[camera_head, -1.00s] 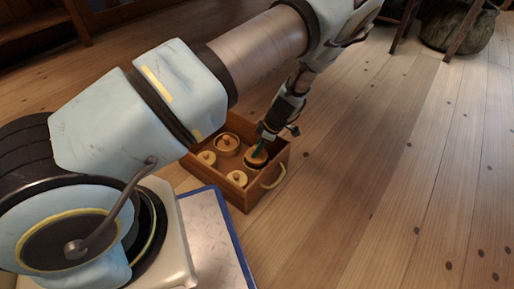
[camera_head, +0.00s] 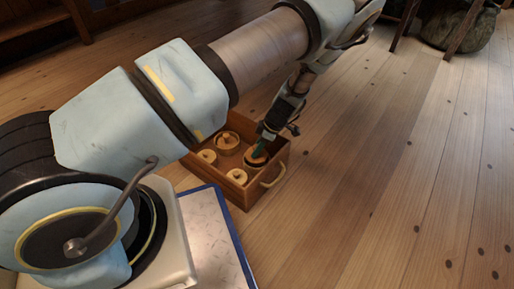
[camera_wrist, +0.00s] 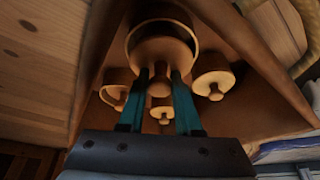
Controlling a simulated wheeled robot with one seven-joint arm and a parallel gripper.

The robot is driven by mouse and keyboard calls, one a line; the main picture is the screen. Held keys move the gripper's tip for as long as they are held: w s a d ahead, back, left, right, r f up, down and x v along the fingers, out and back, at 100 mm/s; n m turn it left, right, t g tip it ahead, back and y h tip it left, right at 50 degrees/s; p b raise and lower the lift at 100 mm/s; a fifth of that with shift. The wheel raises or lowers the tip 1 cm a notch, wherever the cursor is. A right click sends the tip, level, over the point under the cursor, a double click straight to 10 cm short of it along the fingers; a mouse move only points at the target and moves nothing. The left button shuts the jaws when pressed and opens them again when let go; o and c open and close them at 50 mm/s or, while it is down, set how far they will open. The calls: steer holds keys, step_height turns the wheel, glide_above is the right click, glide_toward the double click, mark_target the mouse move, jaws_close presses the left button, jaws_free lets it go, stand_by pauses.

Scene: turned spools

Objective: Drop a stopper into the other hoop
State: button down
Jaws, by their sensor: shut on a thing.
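In the head view my gripper (camera_head: 261,148) reaches down into a wooden box (camera_head: 245,198). Its teal fingers, seen in the wrist view (camera_wrist: 159,92), are shut on the knob of a round wooden stopper (camera_wrist: 165,51). The held stopper is at the mouth of a hoop (camera_wrist: 133,50), overlapping its opening. I cannot tell how deep it sits or whether it touches the rim. The other hoop (camera_head: 228,150), towards the back of the box, has a stopper (camera_head: 228,138) inside it. Two more stoppers stand loose in the box, one on the left (camera_head: 206,156) and one nearer the front (camera_head: 237,176).
The box walls stand close around the hoops, and a rope handle (camera_head: 273,176) hangs on the right side. A blue-edged pale board (camera_head: 212,225) lies in front of the box. The plank floor (camera_head: 370,190) on the right is clear.

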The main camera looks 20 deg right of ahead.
steer(key=shift+c, duration=0.6)
jaws_free()
steer(key=shift+r, duration=0.25)
stand_by(0.3)
steer(key=shift+r+p, duration=0.45)
steer(key=shift+p, duration=0.2)
steer(key=shift+r, duration=0.2)
steer(key=shift+r+p, duration=2.8)
steer(key=shift+r, duration=0.6)
